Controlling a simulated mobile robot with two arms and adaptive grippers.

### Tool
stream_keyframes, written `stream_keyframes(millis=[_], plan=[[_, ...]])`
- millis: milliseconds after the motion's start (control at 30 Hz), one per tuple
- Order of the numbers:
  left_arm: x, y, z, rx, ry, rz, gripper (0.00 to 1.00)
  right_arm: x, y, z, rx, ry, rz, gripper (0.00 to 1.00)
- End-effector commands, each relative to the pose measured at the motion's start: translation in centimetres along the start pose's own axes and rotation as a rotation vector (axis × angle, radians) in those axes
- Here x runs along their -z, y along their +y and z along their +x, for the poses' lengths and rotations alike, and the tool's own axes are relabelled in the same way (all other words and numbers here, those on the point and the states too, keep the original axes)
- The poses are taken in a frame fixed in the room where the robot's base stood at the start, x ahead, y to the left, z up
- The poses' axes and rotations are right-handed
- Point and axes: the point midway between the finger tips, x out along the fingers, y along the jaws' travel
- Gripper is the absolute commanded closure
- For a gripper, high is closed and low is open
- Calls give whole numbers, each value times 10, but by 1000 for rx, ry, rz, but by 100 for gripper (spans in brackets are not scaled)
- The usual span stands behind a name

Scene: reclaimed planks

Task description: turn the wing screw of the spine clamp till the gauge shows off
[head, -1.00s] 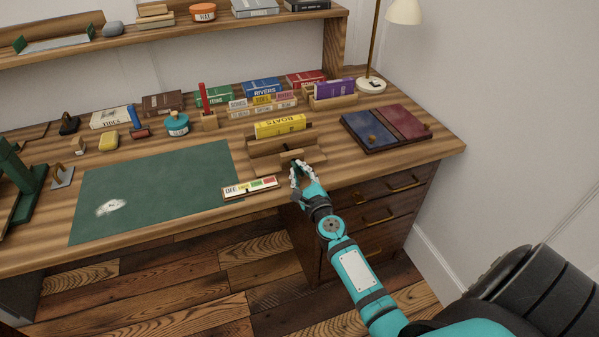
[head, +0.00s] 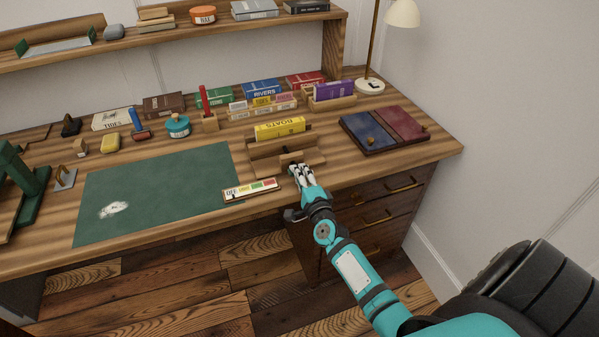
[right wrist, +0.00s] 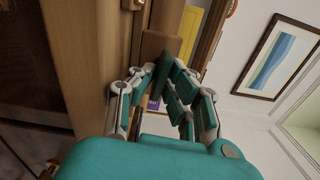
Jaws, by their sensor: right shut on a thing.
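The wooden spine clamp (head: 262,165) stands near the desk's front edge, with the yellow BOATS book (head: 280,128) upright in it. The gauge (head: 262,186), a strip with an OFF end and coloured bands, lies in front of it. Its small dark pointer seems to be near the OFF end, but is too small to read surely. My right gripper (head: 298,171) is at the clamp's front, shut on the wing screw, which its fingers hide. In the right wrist view the fingers (right wrist: 160,82) close in against the clamp's wood (right wrist: 161,45). My left gripper is not in view.
A green mat (head: 160,190) lies left of the gauge. A blue and red board pair (head: 385,130) lies to the right. A lamp (head: 370,84), books and small tools stand behind. Drawers with handles (head: 404,185) are below my right arm.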

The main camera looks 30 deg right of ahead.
Motion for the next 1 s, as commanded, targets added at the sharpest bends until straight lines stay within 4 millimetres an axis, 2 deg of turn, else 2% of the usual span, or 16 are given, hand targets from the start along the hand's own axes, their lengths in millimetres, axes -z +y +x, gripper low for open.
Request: stream_keyframes(millis=[600, 1000], plan=[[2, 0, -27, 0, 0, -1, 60, 0, -3, 0, -2, -1, -584, 100], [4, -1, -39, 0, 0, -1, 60, -1, -2, 0, -2, 0, -885, 100]])
